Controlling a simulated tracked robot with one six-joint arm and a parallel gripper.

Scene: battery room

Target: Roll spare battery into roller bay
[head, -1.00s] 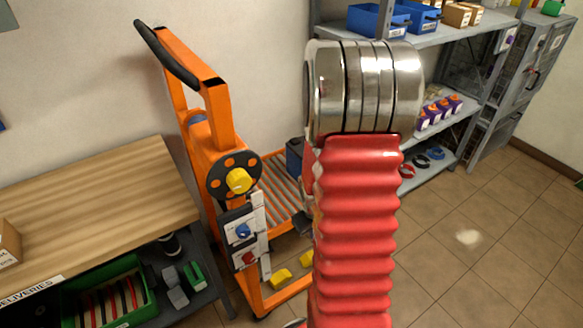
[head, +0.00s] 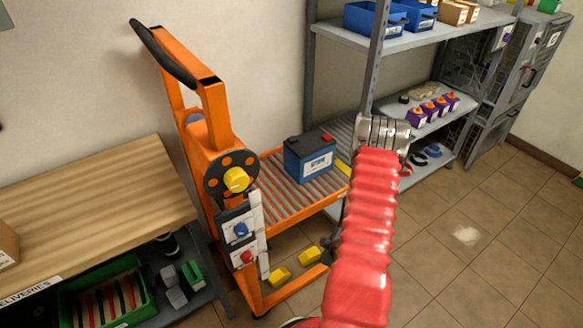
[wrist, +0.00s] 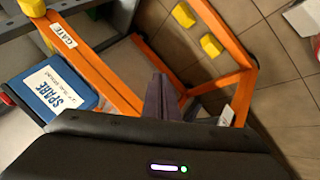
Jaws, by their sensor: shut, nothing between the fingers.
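The spare battery (head: 310,158) is a blue box with a dark top and a red cap. It stands upright on the roller deck (head: 262,203) of the orange lift cart (head: 215,150). In the wrist view the battery (wrist: 55,88) shows its SPARE label at the left, beside an orange bar marked GATE (wrist: 62,35). My gripper (wrist: 162,98) is shut and empty, to the right of the battery in that view. In the head view my arm hides the fingers. A grey roller bay (head: 343,130) shows on the shelving behind the battery, partly hidden by a post.
The grey shelving (head: 440,35) holds blue bins above and purple-and-orange items (head: 434,108) on the middle shelf. A wooden bench (head: 90,215) is at the left, with a green crate (head: 105,300) below. Yellow blocks (head: 309,254) are low on the cart.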

